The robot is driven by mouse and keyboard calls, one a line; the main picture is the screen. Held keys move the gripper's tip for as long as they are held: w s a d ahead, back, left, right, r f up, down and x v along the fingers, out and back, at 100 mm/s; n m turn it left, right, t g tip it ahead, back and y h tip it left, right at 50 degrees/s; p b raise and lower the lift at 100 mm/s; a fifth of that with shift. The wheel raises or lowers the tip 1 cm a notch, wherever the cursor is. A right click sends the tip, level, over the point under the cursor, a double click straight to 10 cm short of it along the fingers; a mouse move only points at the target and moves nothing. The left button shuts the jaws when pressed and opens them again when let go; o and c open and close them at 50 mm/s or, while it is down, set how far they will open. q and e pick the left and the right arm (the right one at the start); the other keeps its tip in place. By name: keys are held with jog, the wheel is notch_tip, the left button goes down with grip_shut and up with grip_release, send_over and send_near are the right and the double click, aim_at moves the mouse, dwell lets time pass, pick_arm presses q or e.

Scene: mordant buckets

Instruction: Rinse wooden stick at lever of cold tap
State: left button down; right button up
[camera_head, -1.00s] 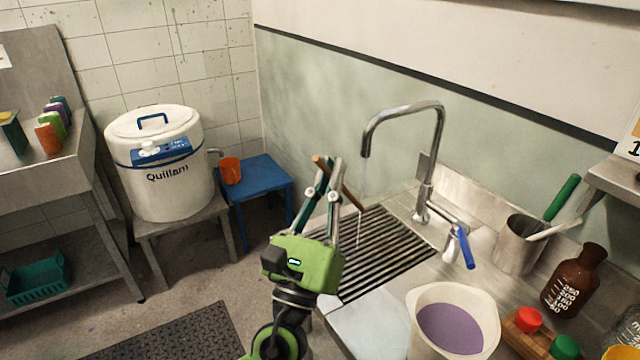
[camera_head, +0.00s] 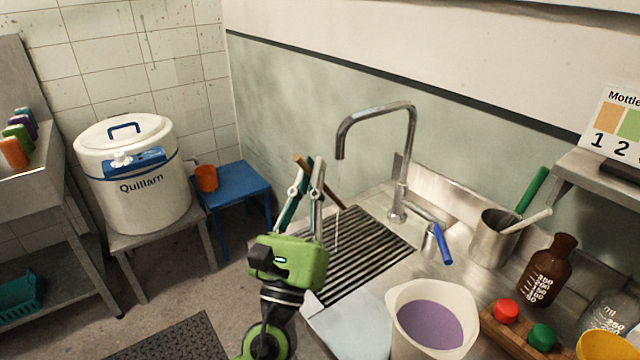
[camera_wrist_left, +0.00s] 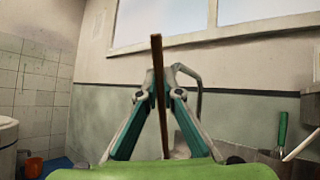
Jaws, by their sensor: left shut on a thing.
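My left gripper (camera_head: 308,177) is shut on a brown wooden stick (camera_head: 301,162) and holds it slantwise above the left part of the ribbed drain grate. The stick also shows upright between the fingers in the left wrist view (camera_wrist_left: 158,75). The tap (camera_head: 410,135) is a tall metal gooseneck at the sink. A thin stream of water (camera_head: 338,200) falls from its spout, just right of the stick; I cannot tell whether it touches the stick. The blue lever (camera_head: 443,246) sits at the tap's base on the right. My right gripper is not in view.
A white bucket of purple liquid (camera_head: 430,325) stands at the front right. Beside it are a metal cup with handles (camera_head: 492,240), a brown bottle (camera_head: 550,270) and a wooden block (camera_head: 517,338) with red and green caps. A white Quillam boiler (camera_head: 135,180) and blue stool (camera_head: 240,192) stand left.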

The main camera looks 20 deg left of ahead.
pick_arm(q)
jog(key=shift+d, duration=0.35)
jog(key=shift+a, duration=0.55)
jog(key=shift+d, duration=0.15)
jog(key=shift+d, duration=0.4)
jog(key=shift+a, duration=0.15)
jog(key=shift+a, duration=0.4)
dwell(1.7)
